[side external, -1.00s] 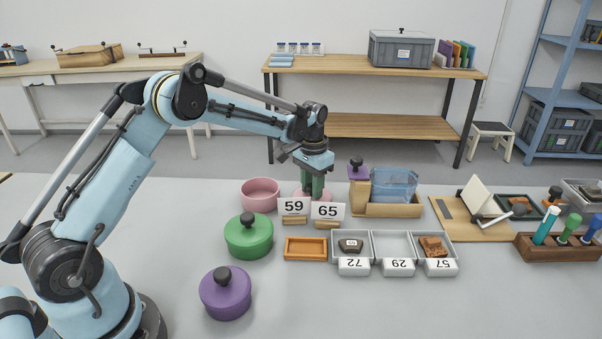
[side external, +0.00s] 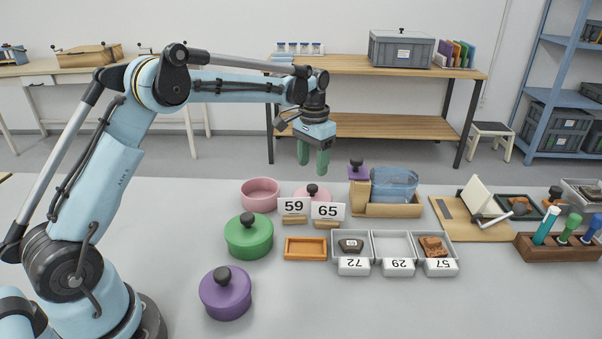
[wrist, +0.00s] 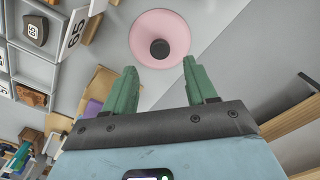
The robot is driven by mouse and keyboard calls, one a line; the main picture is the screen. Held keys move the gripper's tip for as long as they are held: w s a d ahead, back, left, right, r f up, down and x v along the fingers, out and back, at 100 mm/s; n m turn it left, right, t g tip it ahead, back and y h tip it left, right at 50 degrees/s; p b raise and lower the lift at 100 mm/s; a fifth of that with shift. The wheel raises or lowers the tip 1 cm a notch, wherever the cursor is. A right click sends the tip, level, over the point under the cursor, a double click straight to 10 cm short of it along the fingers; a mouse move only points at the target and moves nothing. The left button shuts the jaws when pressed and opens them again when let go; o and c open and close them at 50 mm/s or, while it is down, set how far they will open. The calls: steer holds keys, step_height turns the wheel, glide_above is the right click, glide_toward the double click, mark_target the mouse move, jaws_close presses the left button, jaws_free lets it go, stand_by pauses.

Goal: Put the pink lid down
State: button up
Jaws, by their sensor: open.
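The pink lid (side external: 313,192) with its dark knob rests on the table behind the 65 card, just right of the open pink pot (side external: 261,194). In the wrist view the whole round pink lid (wrist: 160,36) shows, with the dark knob at its middle. My gripper (side external: 314,170) hangs above the lid, apart from it. Its green fingers are spread and hold nothing; in the wrist view the gripper (wrist: 160,68) has a clear gap between its fingertips. The front edge of the lid is hidden by the 65 card in the side view.
Number cards 59 (side external: 293,206) and 65 (side external: 328,211) stand in front of the lid. A green lidded pot (side external: 249,240) and a purple lidded pot (side external: 225,299) stand nearer. Bare table lies behind the lid.

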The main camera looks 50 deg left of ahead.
mark_target(312, 186)
steer(key=s+d+r+t, duration=0.3)
steer(key=s+d+r, duration=0.2)
steer(key=s+r, duration=0.55)
steer(key=s+d+f+t, duration=0.1)
steer(key=s+f+t, duration=0.1)
steer(key=s, duration=0.4)
steer(key=s+d+f+t, duration=0.2)
steer(key=s+f, duration=0.1)
steer(key=s, duration=0.3)
steer(key=shift+d, duration=0.25)
